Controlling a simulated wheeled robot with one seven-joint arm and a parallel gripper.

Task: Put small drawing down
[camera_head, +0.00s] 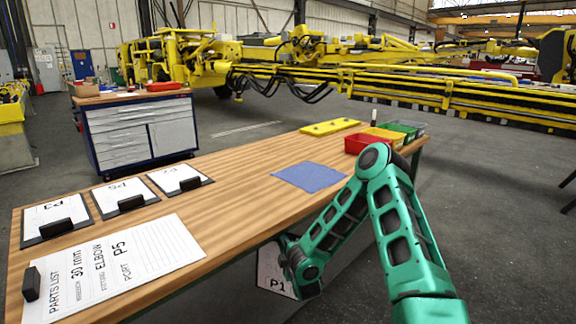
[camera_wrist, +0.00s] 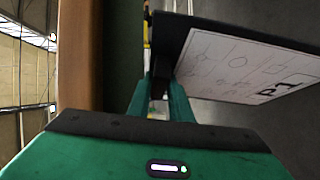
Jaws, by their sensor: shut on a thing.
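The small drawing marked P1 (camera_head: 275,275) hangs upright beside the table's front edge, held by my gripper (camera_head: 287,243). In the wrist view the drawing (camera_wrist: 250,62) extends to the right, with line figures and P1 on its white face and a dark clip along its edge. My gripper (camera_wrist: 162,92) is shut on that clip edge. The wooden table (camera_head: 235,200) bears more small drawings on dark boards: P3 (camera_head: 58,212), P5 (camera_head: 125,190) and another (camera_head: 172,176) whose mark is hard to read.
A large parts list (camera_head: 125,262) lies at the table's front left with a black block on it. A blue mat (camera_head: 310,177) lies toward the right. Red (camera_head: 362,143), yellow and green bins stand at the far right end. Bare wood lies between the drawings and mat.

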